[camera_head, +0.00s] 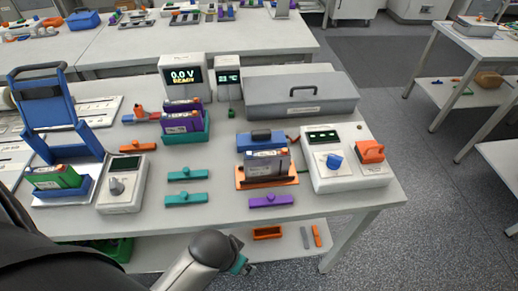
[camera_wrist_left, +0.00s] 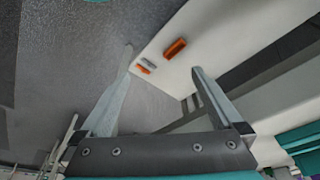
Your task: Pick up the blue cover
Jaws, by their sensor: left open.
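A blue block with a dark top grip (camera_head: 261,139) sits on the bench behind a grey battery in an orange holder (camera_head: 266,180). A larger blue upright frame (camera_head: 45,100) stands at the left; I cannot tell for sure which is the cover. My left arm reaches in at the bottom of the head view, in front of the bench and far from both; its gripper is mostly hidden behind the wrist. In the left wrist view my left gripper (camera_wrist_left: 162,72) is open and empty, with the lower shelf beyond its fingers. My right gripper is not in view.
The white bench (camera_head: 225,215) carries a knob box (camera_head: 122,185), teal clips (camera_head: 187,174), a purple clip (camera_head: 271,201), a grey case (camera_head: 300,95) and a control box (camera_head: 345,160). The lower shelf (camera_head: 285,240) holds an orange tray (camera_head: 267,233).

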